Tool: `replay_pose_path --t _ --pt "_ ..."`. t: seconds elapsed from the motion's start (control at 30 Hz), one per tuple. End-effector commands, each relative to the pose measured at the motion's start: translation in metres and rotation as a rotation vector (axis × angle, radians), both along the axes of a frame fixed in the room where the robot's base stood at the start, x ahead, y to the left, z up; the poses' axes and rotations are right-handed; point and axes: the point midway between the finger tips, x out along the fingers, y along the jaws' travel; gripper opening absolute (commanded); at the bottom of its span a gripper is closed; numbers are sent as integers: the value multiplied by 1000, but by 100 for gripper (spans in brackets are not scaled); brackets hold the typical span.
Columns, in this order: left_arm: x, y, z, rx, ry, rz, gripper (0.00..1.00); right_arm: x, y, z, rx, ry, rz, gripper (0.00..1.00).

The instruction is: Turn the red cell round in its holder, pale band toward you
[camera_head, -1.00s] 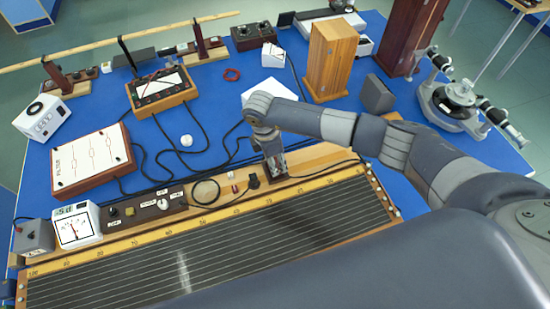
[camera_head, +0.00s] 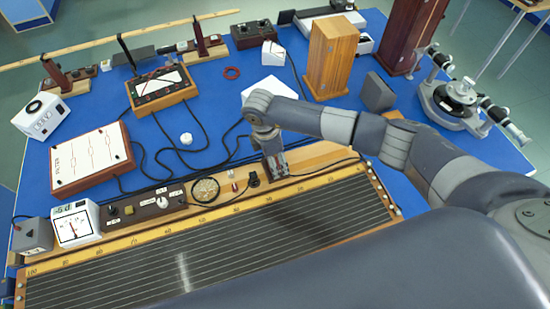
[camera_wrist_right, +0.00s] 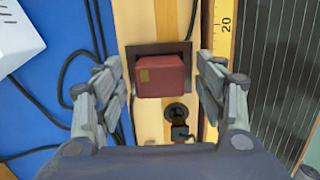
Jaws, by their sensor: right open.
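The red cell (camera_wrist_right: 163,77) sits in its dark holder (camera_wrist_right: 178,47) on the wooden strip, seen from above in the right wrist view. A small tan patch (camera_wrist_right: 144,76) shows on its left part; I cannot tell whether this is the pale band. My right gripper (camera_wrist_right: 162,85) is open, with one finger on each side of the cell and a gap showing at both sides. In the head view my right gripper (camera_head: 275,163) points down at the back strip of the wire board and hides the cell. My left gripper is not in view.
A black socket piece (camera_wrist_right: 178,113) lies close below the cell in the wrist view. A black cable (camera_wrist_right: 75,70) runs left of it. The ruled wire board (camera_head: 200,240) lies in front. A wooden block (camera_head: 330,58) and a spectrometer (camera_head: 455,100) stand behind and right.

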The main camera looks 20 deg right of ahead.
Motion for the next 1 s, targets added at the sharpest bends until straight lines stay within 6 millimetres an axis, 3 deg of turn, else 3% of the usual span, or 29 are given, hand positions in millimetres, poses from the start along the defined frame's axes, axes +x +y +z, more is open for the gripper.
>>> replay_pose_path --t 0.5,0.7,1.0 --pt "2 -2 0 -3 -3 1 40 1 15 97 2 -6 1 65" --pt "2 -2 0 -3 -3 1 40 0 17 113 1 -3 0 65" --pt "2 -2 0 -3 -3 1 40 0 18 115 1 -2 0 65"
